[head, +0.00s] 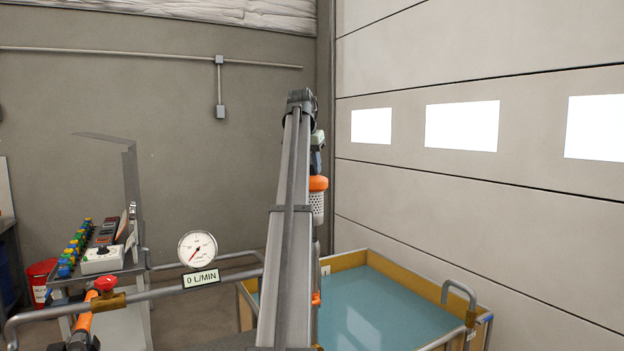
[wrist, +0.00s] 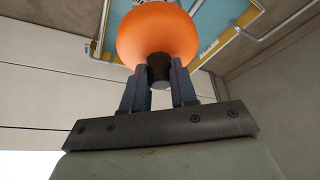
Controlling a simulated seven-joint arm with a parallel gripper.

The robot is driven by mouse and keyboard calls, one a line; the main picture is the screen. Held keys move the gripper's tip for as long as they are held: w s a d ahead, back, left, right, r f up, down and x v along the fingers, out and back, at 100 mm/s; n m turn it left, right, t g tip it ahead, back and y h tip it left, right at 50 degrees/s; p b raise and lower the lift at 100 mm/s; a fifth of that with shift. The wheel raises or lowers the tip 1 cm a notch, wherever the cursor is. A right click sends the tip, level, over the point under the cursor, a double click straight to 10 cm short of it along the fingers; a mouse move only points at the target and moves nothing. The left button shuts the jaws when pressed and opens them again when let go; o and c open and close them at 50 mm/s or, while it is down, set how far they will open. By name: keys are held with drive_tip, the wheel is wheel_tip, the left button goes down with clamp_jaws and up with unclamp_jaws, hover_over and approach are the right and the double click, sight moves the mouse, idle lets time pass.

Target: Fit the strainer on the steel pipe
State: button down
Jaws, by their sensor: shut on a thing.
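The strainer, with an orange top (head: 318,183) and a pale perforated basket (head: 317,204), hangs below my gripper (head: 316,160) in the head view, partly hidden by my arm. In the wrist view my gripper (wrist: 159,80) is shut on a dark stub on the strainer's rounded orange body (wrist: 157,35). The strainer is in the air, above the level of the basin. A grey bent steel pipe (head: 458,287) stands at the basin's right side, apart from the strainer. I cannot tell whether this is the task's pipe.
A basin of blue-green water (head: 375,308) with a yellow-brown rim lies below. A grey rail carries a gauge (head: 197,249) and a "0 L/MIN" sign (head: 201,279). A control console (head: 100,260) and red bucket (head: 40,279) are at left. Above the basin is open air.

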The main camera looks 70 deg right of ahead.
sight(311, 192)
drive_tip(key=shift+w+a+r, duration=0.1)
drive_tip(key=shift+r, duration=0.25)
drive_tip(key=shift+f, duration=3)
drive_tip(key=shift+a+f, duration=0.1)
drive_tip(key=shift+f, duration=1.6)
drive_tip(key=c, duration=0.8)
unclamp_jaws()
drive_tip(key=shift+r, duration=0.3)
drive_tip(key=shift+r, duration=3.35)
